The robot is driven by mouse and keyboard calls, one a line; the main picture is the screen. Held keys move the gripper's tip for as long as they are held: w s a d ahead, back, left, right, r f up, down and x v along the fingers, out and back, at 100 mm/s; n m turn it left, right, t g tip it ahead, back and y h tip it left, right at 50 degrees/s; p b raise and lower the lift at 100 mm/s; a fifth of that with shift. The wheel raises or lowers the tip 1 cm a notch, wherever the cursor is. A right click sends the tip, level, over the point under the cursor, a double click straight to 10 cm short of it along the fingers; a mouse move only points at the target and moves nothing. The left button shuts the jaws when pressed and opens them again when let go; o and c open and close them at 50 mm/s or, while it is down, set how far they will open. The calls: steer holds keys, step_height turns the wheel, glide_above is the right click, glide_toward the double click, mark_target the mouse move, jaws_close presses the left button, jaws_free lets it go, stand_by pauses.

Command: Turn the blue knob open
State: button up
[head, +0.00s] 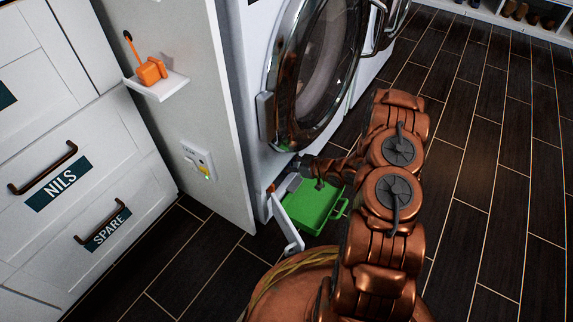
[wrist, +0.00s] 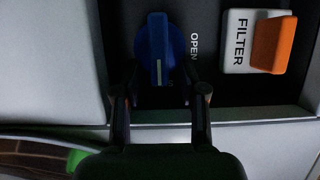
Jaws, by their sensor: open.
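The blue knob (wrist: 157,50) shows in the wrist view inside a dark recess at the bottom of the washer. Its grip stands upright in the picture with a pale line on it, and the word OPEN is printed to its right. My gripper (wrist: 160,80) is open, with one finger on each side of the knob's lower part. I cannot tell if the fingers touch it. In the head view my gripper (head: 300,168) is at the low front of the washer (head: 265,110), and the knob is hidden there.
An orange tab labelled FILTER (wrist: 270,45) sits right of the knob. A green tray (head: 310,208) lies on the floor below my arm, beside an open white flap (head: 287,222). A white panel (head: 205,120) stands to the left.

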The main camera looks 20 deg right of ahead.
steer(key=shift+w+a+f, duration=0.15)
steer(key=shift+w+a, duration=0.1)
steer(key=shift+w, duration=0.05)
jaws_close()
stand_by(0.3)
